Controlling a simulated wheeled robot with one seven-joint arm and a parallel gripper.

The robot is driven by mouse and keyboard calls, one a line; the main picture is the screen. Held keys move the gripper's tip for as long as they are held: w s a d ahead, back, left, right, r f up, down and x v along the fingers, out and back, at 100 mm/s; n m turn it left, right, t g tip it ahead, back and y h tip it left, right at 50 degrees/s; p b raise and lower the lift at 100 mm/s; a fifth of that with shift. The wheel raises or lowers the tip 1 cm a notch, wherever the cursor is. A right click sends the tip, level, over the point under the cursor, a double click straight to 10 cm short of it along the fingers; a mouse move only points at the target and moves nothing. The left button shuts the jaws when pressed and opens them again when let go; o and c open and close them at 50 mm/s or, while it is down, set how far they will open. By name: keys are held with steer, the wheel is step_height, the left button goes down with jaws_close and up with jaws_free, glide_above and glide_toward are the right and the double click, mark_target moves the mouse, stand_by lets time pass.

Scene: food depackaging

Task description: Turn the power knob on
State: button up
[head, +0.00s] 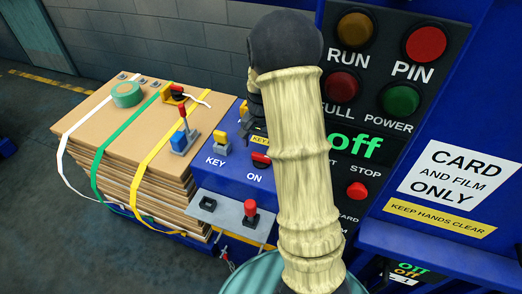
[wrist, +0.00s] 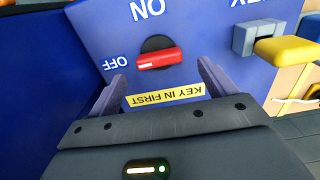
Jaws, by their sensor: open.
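The power knob is a red bar handle on a round black base, on a blue panel. It shows in the wrist view (wrist: 158,60) and beside my arm in the head view (head: 261,159). In the wrist view, which is upside down, the white mark on the handle is at the end towards the OFF label, with ON above the knob. My gripper (wrist: 160,72) is open, with one finger on each side of the knob and a visible gap to the handle. Contact is not visible. My arm mostly hides the gripper in the head view.
A yellow key (wrist: 285,50) sits in a grey holder beside the knob. A yellow KEY IN FIRST label (wrist: 166,96) is below the knob. The upright panel's display (head: 356,146) reads "off" in green. Strapped cardboard (head: 125,150) stands at the left.

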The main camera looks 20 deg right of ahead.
mark_target(261, 155)
steer(key=shift+f+p, duration=0.3)
steer(key=shift+f, duration=1.7)
steer(key=c, duration=1)
